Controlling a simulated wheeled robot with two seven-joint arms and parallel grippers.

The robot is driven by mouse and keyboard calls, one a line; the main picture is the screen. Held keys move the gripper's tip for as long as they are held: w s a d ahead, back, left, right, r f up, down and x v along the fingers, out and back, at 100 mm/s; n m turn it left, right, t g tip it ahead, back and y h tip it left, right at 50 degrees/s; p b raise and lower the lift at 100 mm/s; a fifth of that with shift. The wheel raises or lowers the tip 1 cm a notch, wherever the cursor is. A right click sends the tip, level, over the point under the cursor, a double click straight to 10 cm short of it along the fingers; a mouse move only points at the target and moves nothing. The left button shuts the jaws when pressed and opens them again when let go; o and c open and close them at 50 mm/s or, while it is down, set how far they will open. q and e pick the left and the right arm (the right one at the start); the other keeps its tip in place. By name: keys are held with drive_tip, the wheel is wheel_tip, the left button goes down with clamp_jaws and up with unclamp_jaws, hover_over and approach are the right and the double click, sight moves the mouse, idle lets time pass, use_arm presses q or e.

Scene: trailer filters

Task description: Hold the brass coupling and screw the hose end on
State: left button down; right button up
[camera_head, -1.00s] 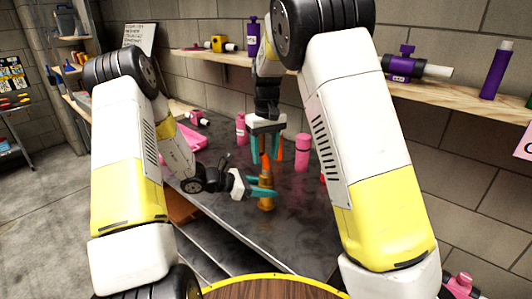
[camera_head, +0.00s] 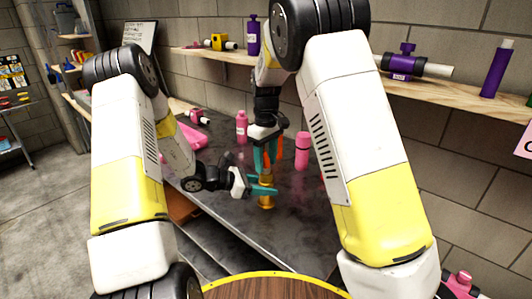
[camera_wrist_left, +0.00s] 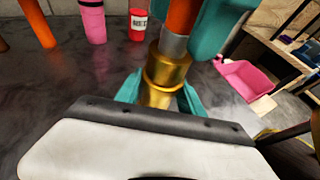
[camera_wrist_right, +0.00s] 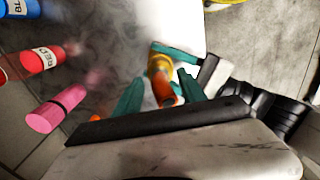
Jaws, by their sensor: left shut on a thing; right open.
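The brass coupling (camera_head: 266,201) stands upright on the dark bench. My left gripper (camera_head: 268,188) is shut on it from the left; its teal fingers flank the brass in the left wrist view (camera_wrist_left: 165,76). The orange hose end (camera_wrist_left: 182,16) stands upright above the coupling, and its grey collar meets the brass top. How deep it is seated I cannot tell. My right gripper (camera_head: 266,160) points down from above and is open. In the right wrist view its teal fingers stand apart on either side of the orange hose end (camera_wrist_right: 164,92).
Pink bottles (camera_head: 302,151) (camera_head: 241,127) stand behind the grippers. Another orange piece (camera_head: 277,152) shows just behind the right gripper. A pink tray (camera_head: 190,137) lies at the back left. A wooden shelf (camera_head: 455,92) runs along the wall. The bench right of the coupling is clear.

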sight(266, 172)
drive_tip(key=shift+f, duration=2.25)
clamp_jaws()
drive_tip(key=m, duration=0.8)
drive_tip(key=shift+o, duration=1.9)
unclamp_jaws()
wheel_tip(266, 172, up, 12)
